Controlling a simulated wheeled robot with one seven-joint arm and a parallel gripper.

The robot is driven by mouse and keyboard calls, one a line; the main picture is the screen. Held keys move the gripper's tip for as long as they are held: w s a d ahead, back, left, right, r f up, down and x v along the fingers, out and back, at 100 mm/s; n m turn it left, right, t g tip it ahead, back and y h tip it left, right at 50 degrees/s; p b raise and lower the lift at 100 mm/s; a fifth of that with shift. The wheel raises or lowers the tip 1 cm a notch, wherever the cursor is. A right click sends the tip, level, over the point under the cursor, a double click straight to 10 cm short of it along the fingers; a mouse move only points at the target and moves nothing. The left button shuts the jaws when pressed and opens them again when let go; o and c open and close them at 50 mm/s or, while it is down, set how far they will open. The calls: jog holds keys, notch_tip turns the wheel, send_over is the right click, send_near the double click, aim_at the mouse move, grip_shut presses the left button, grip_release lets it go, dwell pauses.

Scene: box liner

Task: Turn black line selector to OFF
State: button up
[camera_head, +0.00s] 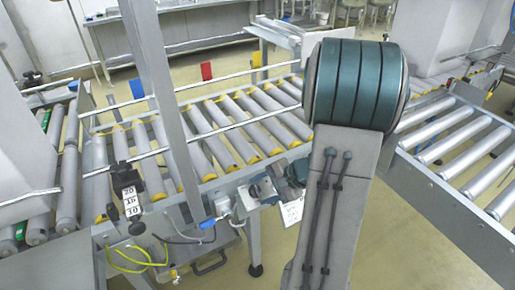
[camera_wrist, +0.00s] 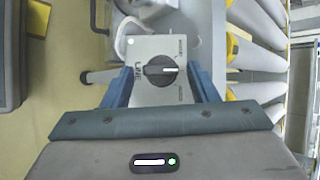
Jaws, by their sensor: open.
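The black line selector (camera_wrist: 160,71) is a round knob on a light grey plate (camera_wrist: 150,46) marked LINE, seen in the wrist view. Its white pointer mark points to the right in that view, between two small labels that are hard to read. My gripper (camera_wrist: 161,77) is open, with one blue finger on either side of the plate and the knob between them. I cannot tell whether the fingers touch anything. In the head view my gripper (camera_head: 272,187) is by the conveyor's front edge, and the knob cannot be made out there.
A roller conveyor (camera_head: 215,129) with yellow roller ends runs behind the gripper. Another roller line (camera_head: 450,142) is at the right. An upright metal post (camera_head: 160,85) and a black clamp with a numbered scale (camera_head: 130,195) stand to the left. Cables hang below the front rail.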

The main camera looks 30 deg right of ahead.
jog(key=n+p, duration=0.1)
jog(key=n+g+p, duration=0.2)
jog(key=n+p, duration=0.1)
jog(key=shift+w+a+r+h, duration=0.1)
jog(key=shift+w+r+h, duration=0.2)
jog(key=shift+r, duration=0.1)
jog(key=n+p, duration=0.1)
jog(key=n+g+h+p, duration=0.1)
jog(key=p, duration=0.1)
jog(key=shift+a+r, duration=0.15)
jog(key=shift+a, duration=0.15)
jog(key=shift+n+g+h+p, duration=0.3)
jog(key=shift+n+p, duration=0.25)
jog(key=shift+n, duration=0.05)
jog(key=shift+d+r+p, duration=0.25)
jog(key=shift+d+p, duration=0.05)
jog(key=p+v, duration=0.3)
jog(key=v, duration=1)
jog(key=s+a+r+n+h+p, duration=0.1)
jog(key=s+a+r+n+p, duration=0.1)
jog(key=a+r+p, duration=0.2)
jog(key=s+a+r+n+g+h+p, duration=0.1)
jog(key=a+r+p, duration=0.4)
jog(key=a+r, duration=0.6)
jog(key=shift+s+r+n+h+p, duration=0.3)
jog(key=shift+s+r+n+h, duration=0.2)
jog(key=shift+s+r+n, duration=0.65)
jog(key=shift+s+r, duration=0.15)
